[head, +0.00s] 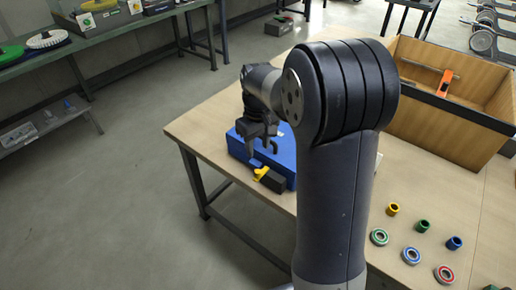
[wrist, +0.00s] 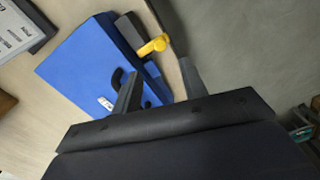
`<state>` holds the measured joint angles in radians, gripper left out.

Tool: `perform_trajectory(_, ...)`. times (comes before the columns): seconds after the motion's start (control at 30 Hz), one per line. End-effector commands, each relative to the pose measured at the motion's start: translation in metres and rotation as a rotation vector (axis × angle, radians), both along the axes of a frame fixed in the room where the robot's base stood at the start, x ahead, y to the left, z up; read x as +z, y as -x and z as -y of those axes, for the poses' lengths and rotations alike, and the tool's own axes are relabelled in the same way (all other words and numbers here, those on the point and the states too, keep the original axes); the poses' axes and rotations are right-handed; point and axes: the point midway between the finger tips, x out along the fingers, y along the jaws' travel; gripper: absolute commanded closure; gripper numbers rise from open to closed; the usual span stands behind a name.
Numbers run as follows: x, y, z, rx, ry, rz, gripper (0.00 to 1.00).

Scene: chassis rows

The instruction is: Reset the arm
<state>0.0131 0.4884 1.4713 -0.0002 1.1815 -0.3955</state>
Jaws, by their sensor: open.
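My gripper (head: 262,148) is open and empty, pointing down over the left part of the wooden table. It is above or beside a blue box (head: 287,153) that has a dark block (head: 273,181) and a yellow lever (head: 261,173) at its front. In the wrist view both fingers of my gripper (wrist: 160,84) stand apart with nothing between them. The blue box (wrist: 82,66) lies behind the left finger, and the yellow lever (wrist: 153,46) shows between the fingers, farther off. Whether a finger touches the box cannot be told. My arm hides part of the table.
A wooden crate (head: 424,138) with an orange-handled tool (head: 445,84) stands at the table's back right. Several coloured rings and bushings, such as a green ring (head: 379,237), lie at the front right. A green bench (head: 115,40) is at the back left. Open floor (head: 110,190) lies left.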

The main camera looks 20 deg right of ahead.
Motion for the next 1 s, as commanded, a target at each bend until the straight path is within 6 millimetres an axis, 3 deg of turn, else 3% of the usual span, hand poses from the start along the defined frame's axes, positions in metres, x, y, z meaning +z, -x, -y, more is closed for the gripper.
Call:
perform_trajectory(0.23,-0.002,0.000,0.000,0.000,0.000,-0.001,0.59)
perform_trajectory(0.37,-0.013,0.000,0.000,0.000,0.000,-0.003,0.59)
perform_trajectory(0.8,-0.091,0.001,0.000,0.000,0.000,-0.005,0.59)
perform_trajectory(1.0,-0.110,0.000,0.000,-0.006,-0.001,-0.001,0.59)
